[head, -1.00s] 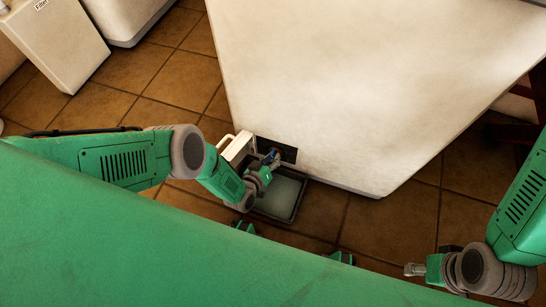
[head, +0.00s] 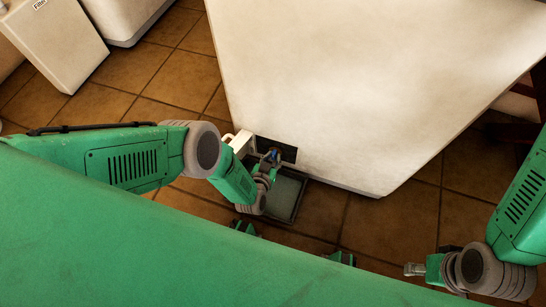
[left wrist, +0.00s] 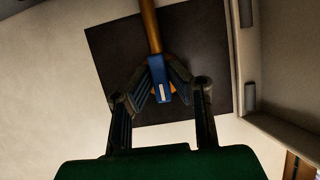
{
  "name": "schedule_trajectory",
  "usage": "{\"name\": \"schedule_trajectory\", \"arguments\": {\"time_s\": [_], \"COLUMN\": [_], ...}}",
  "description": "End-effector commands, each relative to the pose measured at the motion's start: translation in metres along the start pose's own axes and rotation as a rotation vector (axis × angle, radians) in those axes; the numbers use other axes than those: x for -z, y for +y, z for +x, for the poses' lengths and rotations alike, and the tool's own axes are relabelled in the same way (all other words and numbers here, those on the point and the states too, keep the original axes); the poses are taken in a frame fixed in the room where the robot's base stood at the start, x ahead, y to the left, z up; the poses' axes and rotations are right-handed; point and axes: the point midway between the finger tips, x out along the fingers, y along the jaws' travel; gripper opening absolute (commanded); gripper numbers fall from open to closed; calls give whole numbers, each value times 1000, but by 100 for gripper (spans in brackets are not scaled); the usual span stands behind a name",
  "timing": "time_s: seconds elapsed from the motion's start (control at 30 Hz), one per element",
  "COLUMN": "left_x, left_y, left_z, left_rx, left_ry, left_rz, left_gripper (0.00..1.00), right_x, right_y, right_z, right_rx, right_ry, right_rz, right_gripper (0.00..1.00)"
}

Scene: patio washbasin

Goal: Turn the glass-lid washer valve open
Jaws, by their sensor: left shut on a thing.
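The white washer body (head: 330,90) fills the upper middle of the head view; no glass lid shows. Low on its front is a dark recess (head: 289,154), also in the left wrist view (left wrist: 103,45). There a brass-coloured pipe (left wrist: 150,28) ends at a blue valve handle (left wrist: 158,72) with a pale mark. My left gripper (left wrist: 161,92) is shut on the blue handle, one finger on each side; it sits at the recess in the head view (head: 273,157). My right gripper (head: 414,269) is at the lower right, away from the washer; its opening is unclear.
A white flap (head: 241,143) stands open left of the recess. A dark shallow tray (head: 290,205) lies on the tiled floor below it. A white box with a label (head: 50,50) stands at the upper left. Brown floor tiles (head: 390,225) are clear to the right of the tray.

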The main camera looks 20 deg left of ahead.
Motion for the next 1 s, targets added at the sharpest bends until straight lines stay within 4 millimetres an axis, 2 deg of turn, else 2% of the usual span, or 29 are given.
{"name": "schedule_trajectory", "arguments": {"time_s": [0.27,0.3,0.33,0.37,0.73,0.87,1.0], "left_x": [-2,-2,-2,-2,-1,-2,-2], "left_y": [-2,-2,-1,-1,0,0,0], "left_z": [-2,-2,-2,-1,-3,-14,-33], "left_rx": [2,2,2,2,-1,-1,-1], "left_ry": [-3,-3,-3,-3,-2,-5,-5], "left_rz": [4,3,3,3,1,2,2], "left_gripper": [0,17,28,34,34,34,34], "right_x": [0,0,0,0,-1,-1,-1], "right_y": [0,0,0,0,0,0,0], "right_z": [0,0,0,0,-1,-1,-1], "right_rx": [0,0,0,0,0,0,0], "right_ry": [0,0,0,0,2,2,2], "right_rz": [0,0,0,0,0,0,0], "right_gripper": [40,40,40,40,40,40,40]}}
